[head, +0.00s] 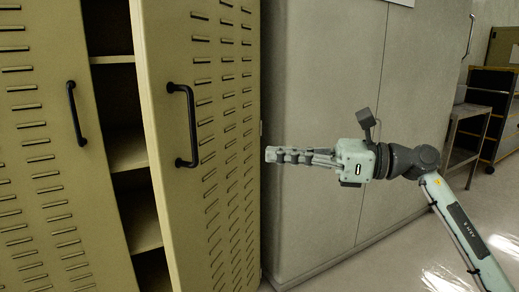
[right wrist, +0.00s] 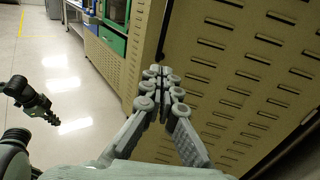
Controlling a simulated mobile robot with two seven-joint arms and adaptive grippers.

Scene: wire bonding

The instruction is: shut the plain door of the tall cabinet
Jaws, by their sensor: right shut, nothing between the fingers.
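The tall olive cabinet stands at the left in the head view. Its right door (head: 215,210) stands ajar, with shelves (head: 128,150) showing in the gap; its left door (head: 40,200) looks shut. Both doors have slots and dark handles, so neither looks plain. The ajar door also fills the right of the right wrist view (right wrist: 245,85). My right gripper (head: 268,154) is shut and empty in front of that door's outer face; it shows in the right wrist view (right wrist: 157,70) near the door's edge. I cannot tell if it touches. A dark gripper-like shape, probably my left gripper (right wrist: 50,118), shows small.
A grey cabinet (head: 310,90) with smooth, shut doors stands right of the olive one. A metal cart (head: 470,125) and dark shelving (head: 495,100) are at the far right. Open floor (right wrist: 60,60) lies at the left in the right wrist view.

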